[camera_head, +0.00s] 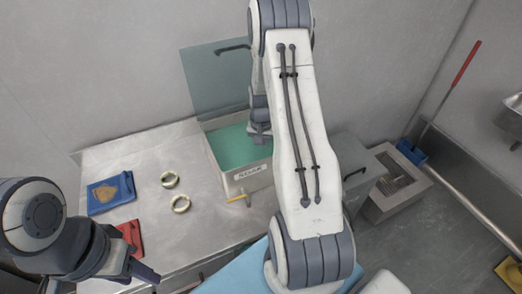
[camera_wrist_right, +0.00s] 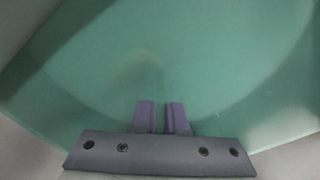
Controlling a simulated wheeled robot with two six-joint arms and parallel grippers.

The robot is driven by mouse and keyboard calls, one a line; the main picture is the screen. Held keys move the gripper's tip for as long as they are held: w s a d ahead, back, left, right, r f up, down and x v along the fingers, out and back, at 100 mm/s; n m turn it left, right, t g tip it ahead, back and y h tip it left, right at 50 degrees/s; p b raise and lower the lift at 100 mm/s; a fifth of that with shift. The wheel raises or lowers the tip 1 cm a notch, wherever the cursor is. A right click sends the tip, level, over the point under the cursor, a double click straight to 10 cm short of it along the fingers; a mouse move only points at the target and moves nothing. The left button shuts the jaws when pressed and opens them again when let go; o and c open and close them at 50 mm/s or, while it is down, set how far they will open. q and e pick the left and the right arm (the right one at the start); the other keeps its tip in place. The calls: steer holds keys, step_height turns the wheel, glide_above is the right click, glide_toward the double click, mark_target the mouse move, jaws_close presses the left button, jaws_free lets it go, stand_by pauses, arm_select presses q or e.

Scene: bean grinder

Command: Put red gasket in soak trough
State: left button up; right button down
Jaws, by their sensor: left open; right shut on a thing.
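The soak trough (camera_head: 244,179) is an open light box with green inside and a label on its front. It stands at the right end of the metal counter, and its raised lid (camera_head: 216,78) leans open at the back. My right gripper reaches down into or just over the trough, mostly behind my arm. In the right wrist view its fingers (camera_wrist_right: 161,118) are close together over the green interior. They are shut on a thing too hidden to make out. No red gasket shows clearly in either view. My left gripper (camera_head: 148,279) is open at the lower left, away from the trough.
Two pale yellowish rings (camera_head: 170,179) (camera_head: 180,204) lie on the counter (camera_head: 145,160) left of the trough. A blue tray (camera_head: 111,193) and a red tray (camera_head: 131,237) lie further left. A grey bin (camera_head: 352,175) stands right of the trough, partly behind my arm.

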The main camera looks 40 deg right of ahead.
steer(key=shift+f, duration=0.1)
steer(key=c, duration=1.4)
jaws_free()
steer(key=shift+f, duration=0.1)
steer(key=o, duration=0.4)
steer(key=shift+o, duration=0.2)
